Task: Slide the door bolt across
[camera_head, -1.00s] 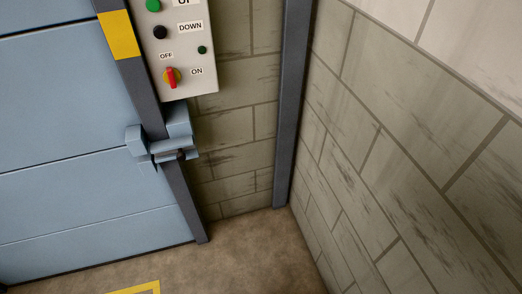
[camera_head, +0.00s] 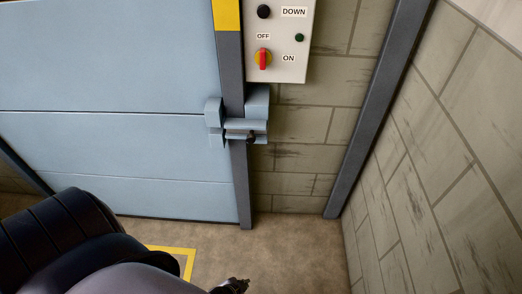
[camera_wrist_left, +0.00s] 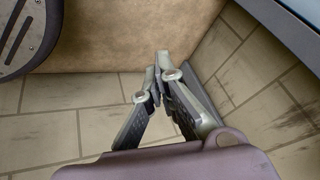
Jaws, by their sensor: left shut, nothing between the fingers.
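The door bolt (camera_head: 241,126) is a light blue bar in block-shaped holders, with a small dark knob (camera_head: 251,138) at its right end. It sits across the dark door post, at the right edge of the blue door (camera_head: 110,75). How far the bar is slid is hard to tell. My left gripper (camera_head: 235,285) shows only in part at the bottom edge of the head view, below the bolt and apart from it. In the left wrist view the left gripper (camera_wrist_left: 162,62) is shut and empty, its fingertips together. My right gripper is not seen.
A grey control box (camera_head: 283,38) with a red OFF/ON switch (camera_head: 263,59) is mounted just above the bolt. A dark upright post (camera_head: 377,105) stands at the wall corner to the right. Yellow tape (camera_head: 188,264) marks the floor.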

